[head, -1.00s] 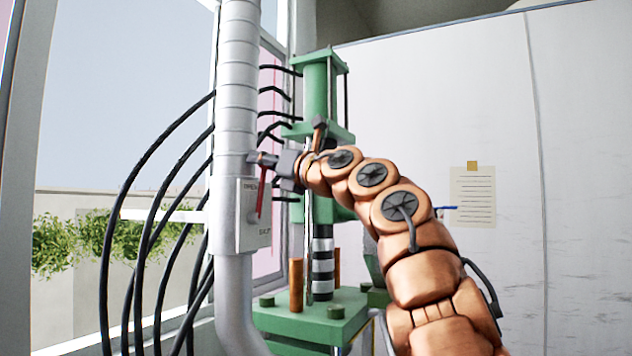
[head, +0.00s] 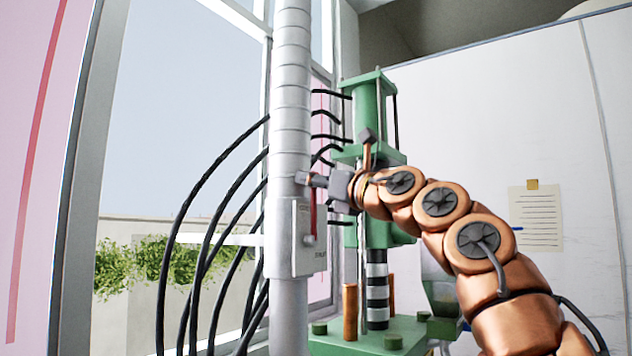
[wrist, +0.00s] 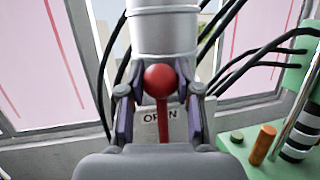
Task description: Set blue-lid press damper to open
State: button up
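The damper's red lever (head: 313,215) stands nearly upright on a pale plate (head: 308,262) on the grey duct (head: 291,110). In the wrist view its round red knob (wrist: 160,78) is in front of the duct, with the OPEN label (wrist: 158,117) behind the lever. My gripper (head: 308,180) is at the lever's top. In the wrist view its two fingers (wrist: 160,95) are apart on either side of the knob, with gaps showing. The green press (head: 367,125) stands behind; no blue lid shows on it. The knob is hidden in the head view.
Several black hoses (head: 205,215) curve left of the duct, and more run between duct and press. A window with greenery (head: 150,265) is behind. A paper notice (head: 537,217) hangs on the white wall at right. An orange post (head: 350,310) stands on the press base.

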jog(key=o, duration=0.3)
jog(key=shift+s+a, duration=0.15)
jog(key=shift+a, duration=0.05)
jog(key=shift+o, duration=1)
jog(key=shift+d, duration=0.1)
jog(key=shift+s+d+r, duration=0.1)
jog(key=shift+s+d, duration=0.1)
jog(key=shift+s+d+f, duration=0.15)
jog(key=shift+d+f, duration=0.1)
jog(key=shift+d, duration=0.05)
jog(key=s+d, duration=0.7)
jog(key=s, duration=0.2)
jog(key=shift+s+d, duration=0.2)
jog(key=shift+d, duration=0.05)
